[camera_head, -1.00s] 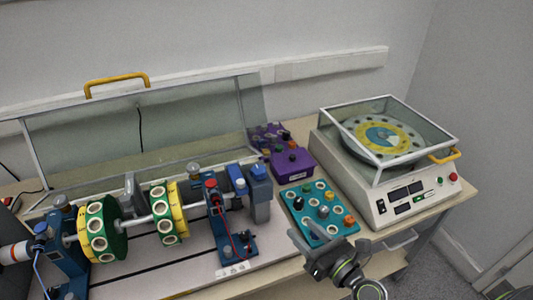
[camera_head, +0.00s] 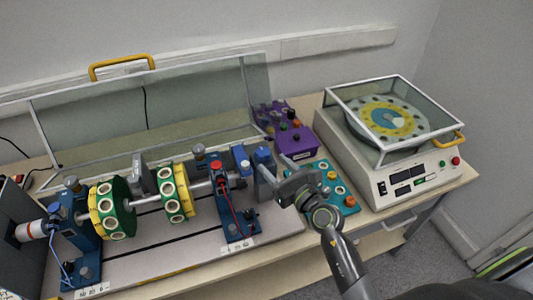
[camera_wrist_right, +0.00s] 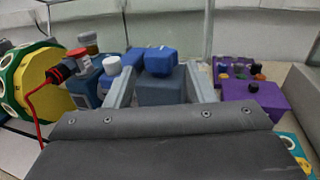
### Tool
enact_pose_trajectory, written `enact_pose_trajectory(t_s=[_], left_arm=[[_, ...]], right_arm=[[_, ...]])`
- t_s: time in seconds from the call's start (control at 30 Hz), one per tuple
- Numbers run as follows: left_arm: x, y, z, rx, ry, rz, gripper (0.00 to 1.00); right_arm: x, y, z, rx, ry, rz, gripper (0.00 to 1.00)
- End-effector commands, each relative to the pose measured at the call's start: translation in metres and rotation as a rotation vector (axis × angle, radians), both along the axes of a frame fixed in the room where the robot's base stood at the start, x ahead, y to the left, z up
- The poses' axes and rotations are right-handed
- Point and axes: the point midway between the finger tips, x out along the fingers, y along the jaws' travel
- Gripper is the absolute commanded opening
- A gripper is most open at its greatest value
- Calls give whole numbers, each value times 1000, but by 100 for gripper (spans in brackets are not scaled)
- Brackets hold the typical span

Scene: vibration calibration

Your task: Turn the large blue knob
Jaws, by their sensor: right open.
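The large blue knob (camera_head: 263,155) sits on top of a grey-blue block at the right end of the rotor rig. In the right wrist view the knob (camera_wrist_right: 160,61) is straight ahead, above its block (camera_wrist_right: 163,86). My right gripper (camera_head: 273,168) is open at the block, its fingers pointing toward the knob. In the wrist view its two fingers (camera_wrist_right: 164,72) stand left and right of the knob and block, with a gap visible on each side. Contact cannot be confirmed. The lower block is hidden behind the gripper body. My left gripper is not in view.
A smaller blue, white-topped part (camera_head: 241,159) stands close left of the knob. A purple box (camera_head: 296,141) and a teal knob panel (camera_head: 345,190) lie right. The rotor shaft with green-yellow discs (camera_head: 112,208) extends left. A glass-lidded balancing machine (camera_head: 415,180) stands far right.

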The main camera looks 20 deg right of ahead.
Motion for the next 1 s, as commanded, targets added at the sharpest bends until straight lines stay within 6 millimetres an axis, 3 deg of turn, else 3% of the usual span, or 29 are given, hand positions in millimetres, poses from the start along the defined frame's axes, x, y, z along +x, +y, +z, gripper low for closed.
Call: enact_pose_trajectory(t_s=[0.1,0.3,0.67,0.9,1.0], left_arm=[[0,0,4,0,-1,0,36],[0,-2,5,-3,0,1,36],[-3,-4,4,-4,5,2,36],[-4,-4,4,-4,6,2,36],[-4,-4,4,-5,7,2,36]], right_arm=[[20,7,2,1,0,2,50],[39,12,0,0,-1,0,50],[44,13,0,1,1,0,50],[44,13,0,1,1,0,21],[43,13,0,1,0,1,18]])
